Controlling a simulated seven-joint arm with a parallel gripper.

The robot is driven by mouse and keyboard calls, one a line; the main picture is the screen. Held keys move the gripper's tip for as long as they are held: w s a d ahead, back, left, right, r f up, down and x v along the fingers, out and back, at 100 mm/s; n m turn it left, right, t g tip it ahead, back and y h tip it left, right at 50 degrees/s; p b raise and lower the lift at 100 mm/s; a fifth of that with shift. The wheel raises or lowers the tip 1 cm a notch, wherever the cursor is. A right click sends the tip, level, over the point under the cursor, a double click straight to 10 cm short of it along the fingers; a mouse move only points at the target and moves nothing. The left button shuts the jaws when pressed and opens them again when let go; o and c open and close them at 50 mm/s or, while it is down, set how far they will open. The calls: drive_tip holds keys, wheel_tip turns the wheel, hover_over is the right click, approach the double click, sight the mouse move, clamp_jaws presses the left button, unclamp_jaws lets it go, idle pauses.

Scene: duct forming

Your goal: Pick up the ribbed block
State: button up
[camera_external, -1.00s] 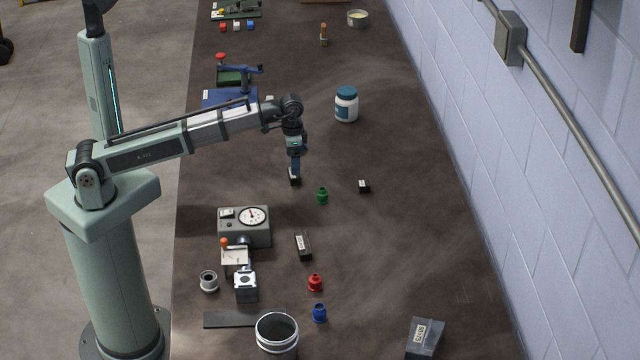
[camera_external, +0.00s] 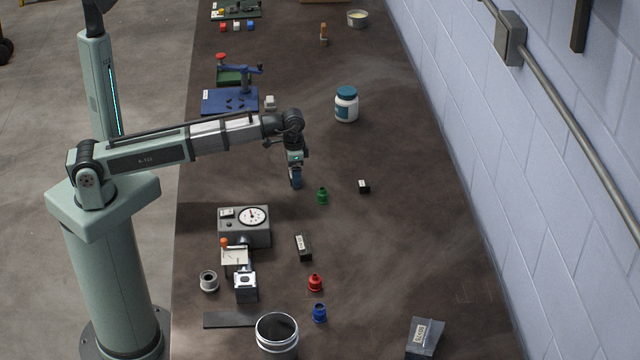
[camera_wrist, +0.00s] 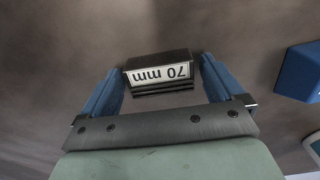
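The ribbed block (camera_wrist: 160,73) is dark with a white "70 mm" label and ridges along its near edge, in the wrist view. It lies between the two blue fingers of my gripper (camera_wrist: 163,66). The fingers look spread on either side of it, with a small gap at the right and the left finger very close. In the external view my gripper (camera_external: 296,184) points straight down close to the bench, and the block is hidden there by the fingers.
A green bottle-like piece (camera_external: 322,195) stands just right of my gripper, with a small dark block (camera_external: 364,186) beyond. A gauge box (camera_external: 244,226) and a dark labelled block (camera_external: 303,246) are nearer. A blue body (camera_wrist: 299,72) shows at the wrist view's right.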

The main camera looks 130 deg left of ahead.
drive_tip(key=c, duration=1.2)
